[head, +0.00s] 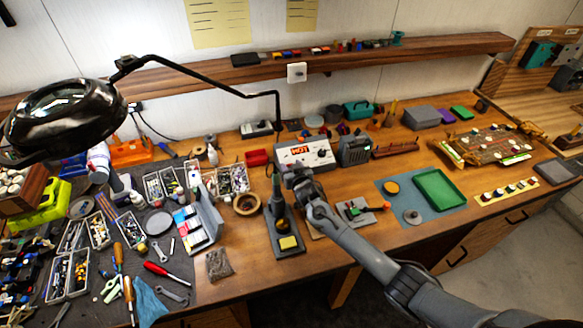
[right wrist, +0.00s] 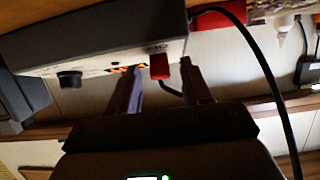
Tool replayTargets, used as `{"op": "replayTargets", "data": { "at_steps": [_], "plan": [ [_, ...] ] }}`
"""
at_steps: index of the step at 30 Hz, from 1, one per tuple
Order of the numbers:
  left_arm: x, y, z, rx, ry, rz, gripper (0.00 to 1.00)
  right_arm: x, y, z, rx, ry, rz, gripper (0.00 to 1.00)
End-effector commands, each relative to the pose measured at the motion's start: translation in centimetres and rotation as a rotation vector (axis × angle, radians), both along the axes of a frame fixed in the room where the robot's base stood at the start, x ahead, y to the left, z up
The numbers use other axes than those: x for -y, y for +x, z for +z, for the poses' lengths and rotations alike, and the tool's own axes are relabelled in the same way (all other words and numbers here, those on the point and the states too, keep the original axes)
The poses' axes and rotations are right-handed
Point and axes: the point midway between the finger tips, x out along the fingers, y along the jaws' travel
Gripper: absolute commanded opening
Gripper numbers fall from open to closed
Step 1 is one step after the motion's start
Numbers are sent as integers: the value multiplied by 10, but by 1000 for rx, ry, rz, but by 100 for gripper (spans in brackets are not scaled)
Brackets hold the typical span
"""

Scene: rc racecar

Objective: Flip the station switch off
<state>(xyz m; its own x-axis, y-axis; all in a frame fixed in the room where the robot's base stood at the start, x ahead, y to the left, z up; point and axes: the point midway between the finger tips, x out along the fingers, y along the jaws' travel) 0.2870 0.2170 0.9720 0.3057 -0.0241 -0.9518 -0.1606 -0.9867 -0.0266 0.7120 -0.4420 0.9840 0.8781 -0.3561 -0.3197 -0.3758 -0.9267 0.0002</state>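The station (head: 305,153) is a light grey box with a red lit display and knobs, standing on the bench toward the back. My right gripper (head: 291,173) is at the left part of its front in the head view and hides some of the panel there. In the right wrist view, the station (right wrist: 95,50) appears upside down, with a black knob and a red switch (right wrist: 159,66). My right gripper (right wrist: 162,75) is open, its two fingers apart with the red switch between their tips. I cannot tell whether either finger touches it. My left gripper is not in view.
A soldering iron stand (head: 285,228) with a yellow sponge is just in front of the station. A black cable (right wrist: 262,70) curves past the gripper. A green tray (head: 440,189) lies to the right; tools crowd the left.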

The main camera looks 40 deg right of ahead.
Motion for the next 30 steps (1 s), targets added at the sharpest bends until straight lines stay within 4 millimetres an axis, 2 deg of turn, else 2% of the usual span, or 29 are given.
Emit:
{"op": "replayTargets", "data": {
  "at_steps": [9, 14, 30],
  "plan": [
    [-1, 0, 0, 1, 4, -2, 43, 0, -1, 0, 0, 0, 0, 49],
    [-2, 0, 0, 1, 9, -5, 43, -3, -7, 2, 0, 0, 0, 49],
    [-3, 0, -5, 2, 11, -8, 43, -29, -71, 25, 0, 0, 1, 49]
  ]
}}
